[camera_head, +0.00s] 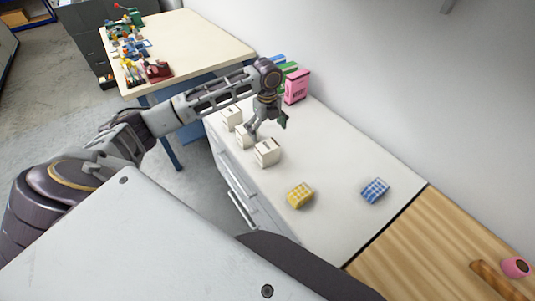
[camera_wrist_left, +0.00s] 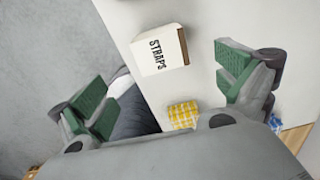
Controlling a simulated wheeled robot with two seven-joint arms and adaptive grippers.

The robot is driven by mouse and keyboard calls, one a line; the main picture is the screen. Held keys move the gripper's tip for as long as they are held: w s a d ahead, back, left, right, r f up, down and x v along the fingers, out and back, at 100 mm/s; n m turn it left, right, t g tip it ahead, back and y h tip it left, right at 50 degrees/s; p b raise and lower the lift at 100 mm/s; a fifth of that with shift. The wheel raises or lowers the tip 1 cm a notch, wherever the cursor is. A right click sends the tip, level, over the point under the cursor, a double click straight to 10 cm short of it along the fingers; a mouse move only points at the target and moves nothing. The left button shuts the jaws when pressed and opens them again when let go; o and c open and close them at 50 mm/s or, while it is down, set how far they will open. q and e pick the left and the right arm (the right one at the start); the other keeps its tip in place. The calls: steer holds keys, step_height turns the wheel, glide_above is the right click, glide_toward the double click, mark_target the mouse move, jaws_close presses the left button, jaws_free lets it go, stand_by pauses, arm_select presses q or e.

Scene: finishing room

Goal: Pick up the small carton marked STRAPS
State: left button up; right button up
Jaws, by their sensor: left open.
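The small white carton marked STRAPS (camera_wrist_left: 160,50) stands on the pale counter, its black lettering readable in the left wrist view. In the head view it appears to be the nearest of three white cartons (camera_head: 267,154), though its lettering cannot be read there. My left gripper (camera_head: 267,130) is open and empty above the row of cartons. In the left wrist view its green-padded fingers (camera_wrist_left: 165,90) are spread wide, with the carton beyond them and untouched. My right gripper is not in view.
Two other white cartons (camera_head: 231,117) (camera_head: 243,138) stand behind. Yellow (camera_head: 300,195) and blue (camera_head: 375,190) checked items lie nearer. A pink box (camera_head: 297,86) stands at the back by the wall.

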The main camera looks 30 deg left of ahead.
mark_target(267, 146)
arm_select(q)
steer(key=shift+f, duration=0.1)
steer(key=shift+f, duration=4.2)
steer(key=shift+f+p, duration=0.1)
steer(key=shift+p, duration=0.2)
steer(key=shift+f+p, duration=0.35)
steer(key=shift+f, duration=2.15)
steer(key=shift+c, duration=0.4)
steer(key=c, duration=1)
